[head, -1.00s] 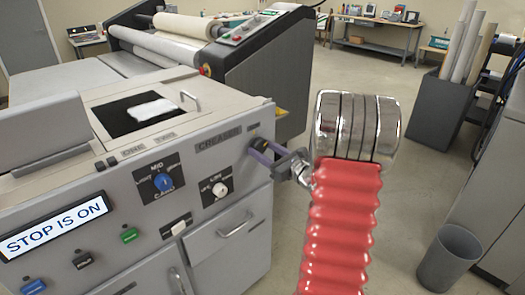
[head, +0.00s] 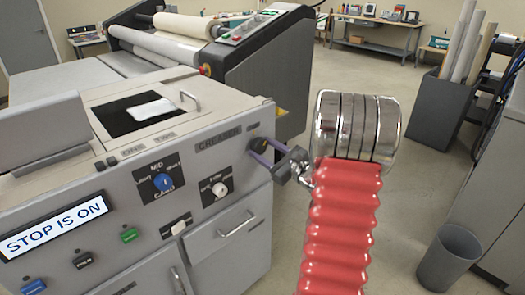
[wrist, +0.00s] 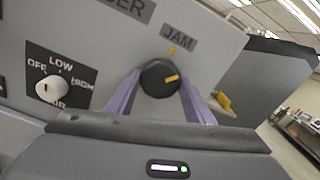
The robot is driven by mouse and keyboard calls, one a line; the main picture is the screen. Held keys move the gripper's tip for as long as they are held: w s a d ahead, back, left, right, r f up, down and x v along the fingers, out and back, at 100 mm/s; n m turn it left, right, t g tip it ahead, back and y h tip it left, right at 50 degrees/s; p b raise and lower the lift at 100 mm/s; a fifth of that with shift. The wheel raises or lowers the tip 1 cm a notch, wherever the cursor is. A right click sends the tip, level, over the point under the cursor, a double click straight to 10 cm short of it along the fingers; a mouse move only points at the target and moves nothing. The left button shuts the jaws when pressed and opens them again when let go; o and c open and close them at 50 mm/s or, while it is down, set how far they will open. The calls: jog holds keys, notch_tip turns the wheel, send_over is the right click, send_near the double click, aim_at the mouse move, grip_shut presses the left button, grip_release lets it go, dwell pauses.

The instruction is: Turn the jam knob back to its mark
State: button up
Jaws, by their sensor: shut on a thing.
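The jam knob (wrist: 157,80) is a dark round knob under the JAM label on the grey creaser machine's front. Its yellow pointer (wrist: 172,78) points to the right. The yellow mark (wrist: 172,50) is on the panel above the knob, apart from the pointer's direction. My gripper (wrist: 160,87) has its two purple fingers on either side of the knob and is shut on it. In the head view my gripper (head: 260,147) reaches the panel's right end from the right, and its fingers partly hide the knob there.
A white knob (wrist: 46,90) with OFF, LOW and HIGH labels is to the left. A grey bin (head: 450,258) stands at the right. Open floor lies behind my arm.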

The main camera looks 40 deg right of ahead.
jog(key=n, duration=0.4)
jog(key=shift+n, duration=2.3)
jog(key=o, duration=1)
jog(key=s, duration=1.3)
jog(key=shift+s+d, duration=0.25)
jog(key=shift+s, duration=0.15)
